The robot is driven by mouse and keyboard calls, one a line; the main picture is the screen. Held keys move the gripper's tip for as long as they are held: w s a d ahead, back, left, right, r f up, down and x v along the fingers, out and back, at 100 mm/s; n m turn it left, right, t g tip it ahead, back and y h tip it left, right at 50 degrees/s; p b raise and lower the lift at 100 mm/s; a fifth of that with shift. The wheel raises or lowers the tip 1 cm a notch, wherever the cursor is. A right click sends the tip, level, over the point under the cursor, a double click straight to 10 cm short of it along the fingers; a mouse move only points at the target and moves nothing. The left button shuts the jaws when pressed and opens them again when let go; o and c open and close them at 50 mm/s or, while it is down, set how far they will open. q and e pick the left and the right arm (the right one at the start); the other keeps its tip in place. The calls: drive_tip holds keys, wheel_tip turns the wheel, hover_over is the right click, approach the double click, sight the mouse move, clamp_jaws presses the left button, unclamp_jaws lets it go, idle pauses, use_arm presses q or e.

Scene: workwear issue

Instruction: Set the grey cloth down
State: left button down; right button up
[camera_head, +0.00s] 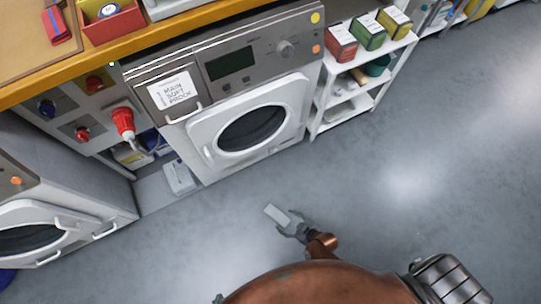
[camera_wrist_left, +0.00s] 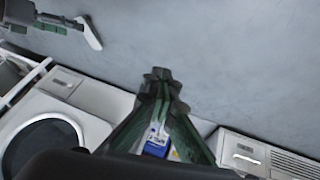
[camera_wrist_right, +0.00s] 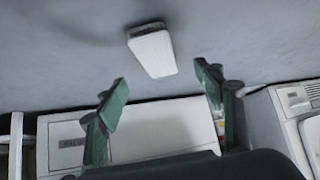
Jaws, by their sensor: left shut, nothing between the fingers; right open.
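A small pale grey folded rectangle (camera_head: 276,214), which looks like the grey cloth, is just off the fingertips of my right gripper (camera_head: 293,227). In the right wrist view the cloth (camera_wrist_right: 152,51) appears beyond and between the two spread fingers (camera_wrist_right: 161,103), apart from both. It also shows beside the right gripper in the left wrist view (camera_wrist_left: 89,33). I cannot tell whether it rests on the floor or is above it. My right gripper is open and empty. My left gripper (camera_wrist_left: 161,85) is shut and empty; in the head view only a tip (camera_head: 217,298) shows at the bottom edge.
A white front-loading machine (camera_head: 217,137) stands under the wooden counter (camera_head: 101,52). A white shelf (camera_head: 352,97) with several boxes is to its right. A second machine (camera_head: 50,218) is at the left. The grey floor (camera_head: 440,170) is clear at the right.

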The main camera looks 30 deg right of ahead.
sight(277, 216)
drive_tip(key=shift+b+x, duration=0.6)
drive_tip(key=shift+x, duration=0.5)
drive_tip(key=b+x, duration=0.1)
drive_tip(key=x, duration=0.1)
drive_tip(key=b+x, duration=0.1)
drive_tip(key=b, duration=0.1)
drive_tip(key=shift+f, duration=0.5)
drive_tip(key=shift+w+a+f+b, duration=0.2)
drive_tip(key=shift+w+f+b, duration=0.15)
drive_tip(key=shift+w, duration=0.15)
use_arm(q)
wheel_tip(277, 216, down, 7)
drive_tip(key=a+t, duration=0.1)
drive_tip(key=t, duration=0.2)
drive_tip(key=shift+a+m, duration=0.2)
drive_tip(key=shift+m, duration=0.1)
use_arm(e)
drive_tip(key=shift+r, duration=0.1)
drive_tip(key=shift+c, duration=0.2)
use_arm(q)
drive_tip(key=shift+f, duration=0.1)
use_arm(e)
drive_tip(key=c, duration=1.2)
